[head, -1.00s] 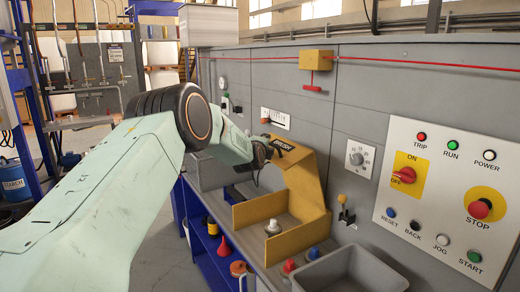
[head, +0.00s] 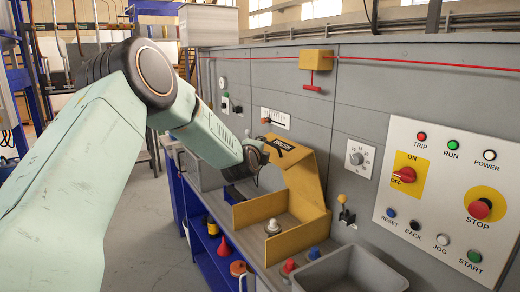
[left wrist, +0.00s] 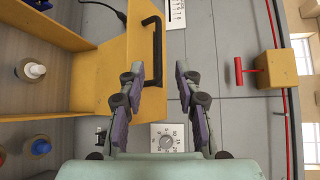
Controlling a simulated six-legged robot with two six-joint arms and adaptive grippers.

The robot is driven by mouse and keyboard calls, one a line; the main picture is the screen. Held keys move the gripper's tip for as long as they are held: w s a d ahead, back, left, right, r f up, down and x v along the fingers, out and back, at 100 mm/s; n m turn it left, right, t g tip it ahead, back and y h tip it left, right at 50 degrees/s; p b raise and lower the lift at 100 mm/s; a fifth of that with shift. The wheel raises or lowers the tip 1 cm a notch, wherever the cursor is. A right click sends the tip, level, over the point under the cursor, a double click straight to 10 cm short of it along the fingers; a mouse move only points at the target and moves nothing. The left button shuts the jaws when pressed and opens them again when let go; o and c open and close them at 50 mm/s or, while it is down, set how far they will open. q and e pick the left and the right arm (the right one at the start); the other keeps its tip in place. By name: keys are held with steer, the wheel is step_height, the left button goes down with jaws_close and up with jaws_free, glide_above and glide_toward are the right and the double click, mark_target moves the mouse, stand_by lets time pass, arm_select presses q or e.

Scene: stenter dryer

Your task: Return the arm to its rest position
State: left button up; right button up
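My left arm comes in from the left in the head view, its elbow raised high and its forearm sloping down to the wrist beside the yellow box (head: 300,180). The left gripper's fingers are mostly hidden there behind the wrist. In the left wrist view my left gripper (left wrist: 156,76) is open, its two fingers apart with nothing held between them. The yellow box's face with a black handle (left wrist: 151,55) shows behind and left of the fingers. I cannot tell how near they are to it. My right gripper is in neither view.
The grey control panel (head: 445,195) with a red STOP button (head: 480,208) stands at the right. A grey bin (head: 350,270) and several knobs are on the bench. A red T-handle (head: 311,87) hangs from a yellow block. A dial (head: 357,159) is on the wall.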

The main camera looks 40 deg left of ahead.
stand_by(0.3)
arm_select(q)
steer(key=s+d+f+n+g+h+b, duration=0.2)
steer(key=s+d+f+b, duration=0.3)
steer(key=f, duration=0.8)
steer(key=s+d+f+n+g+h+b, duration=0.1)
steer(key=s+d+f+n+g+b, duration=0.15)
steer(key=s+d+f, duration=0.75)
steer(key=s+d+f+n+g+h+b, duration=0.2)
steer(key=f+b, duration=0.2)
steer(key=f, duration=1.2)
steer(key=s+d+f+n+g+h+b, duration=0.1)
steer(key=s+d+f+n+g+b, duration=0.15)
steer(key=s+f, duration=0.5)
steer(key=s+d+f+n+g+b, duration=0.1)
steer(key=s+d+f+b, duration=0.3)
steer(key=s+f, duration=0.35)
steer(key=s+d+f+n+g+b, duration=0.1)
steer(key=s+f+n+g+b, duration=0.1)
steer(key=s, duration=0.8)
steer(key=s+d+f+n+g+b, duration=0.2)
steer(key=s+f, duration=0.3)
steer(key=s, duration=0.5)
steer(key=shift+s+n+g+b, duration=0.25)
steer(key=shift+n+g+b, duration=0.25)
steer(key=shift+n+b, duration=0.3)
steer(key=shift+a, duration=0.15)
